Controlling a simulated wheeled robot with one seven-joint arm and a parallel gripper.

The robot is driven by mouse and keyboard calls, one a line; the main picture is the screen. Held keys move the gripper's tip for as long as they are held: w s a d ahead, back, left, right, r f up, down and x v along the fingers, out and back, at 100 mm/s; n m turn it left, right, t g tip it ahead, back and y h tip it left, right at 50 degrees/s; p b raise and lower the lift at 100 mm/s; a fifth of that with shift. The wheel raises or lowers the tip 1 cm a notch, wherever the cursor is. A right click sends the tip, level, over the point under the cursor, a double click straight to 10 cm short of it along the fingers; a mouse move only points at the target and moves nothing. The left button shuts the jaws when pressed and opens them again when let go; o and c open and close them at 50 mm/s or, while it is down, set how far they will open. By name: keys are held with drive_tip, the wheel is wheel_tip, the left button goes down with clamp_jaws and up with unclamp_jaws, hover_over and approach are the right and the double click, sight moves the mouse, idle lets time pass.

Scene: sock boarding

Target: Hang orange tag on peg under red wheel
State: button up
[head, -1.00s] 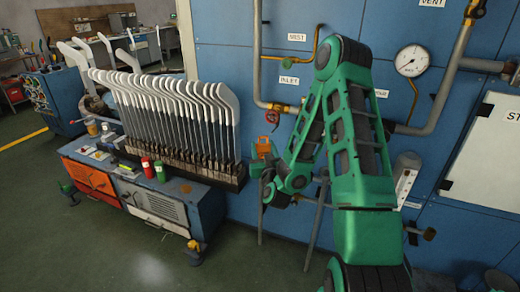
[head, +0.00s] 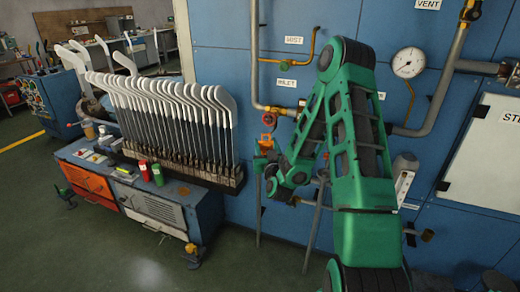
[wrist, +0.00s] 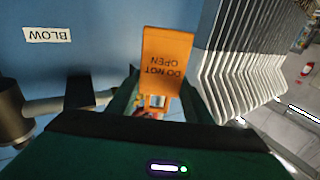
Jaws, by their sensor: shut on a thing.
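The orange tag (head: 265,141) is held upright in my gripper (head: 261,163), just below the red wheel (head: 269,119) in the head view. In the wrist view the tag (wrist: 167,55) reads "DO NOT OPEN" upside down, and its lower end sits between the two dark green fingers of my gripper (wrist: 160,103). A small opening shows in the tag near the fingers, with a bit of red behind it. The peg cannot be made out; the tag and my gripper cover that area. I cannot tell whether the tag touches it.
A rack of upright white-topped boards (head: 190,115) stands on the low cabinet (head: 205,210) left of my gripper. Pipes (head: 254,60) and a gauge (head: 408,61) are on the blue wall. The wrist view shows a "BLOW" label (wrist: 47,35) and a dark pipe fitting (wrist: 12,112).

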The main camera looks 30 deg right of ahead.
drive_tip(key=shift+w+d+f, duration=0.15)
drive_tip(key=shift+w+d, duration=1.05)
drive_tip(key=shift+d, duration=0.3)
drive_tip(key=shift+w+d+f, duration=0.4)
drive_tip(key=shift+d+f, duration=0.05)
drive_tip(key=shift+d, duration=0.1)
drive_tip(key=o, duration=1.1)
drive_tip(key=shift+f, duration=0.1)
drive_tip(key=v, duration=1)
drive_tip(key=shift+s+a, duration=0.1)
drive_tip(key=shift+s, duration=0.15)
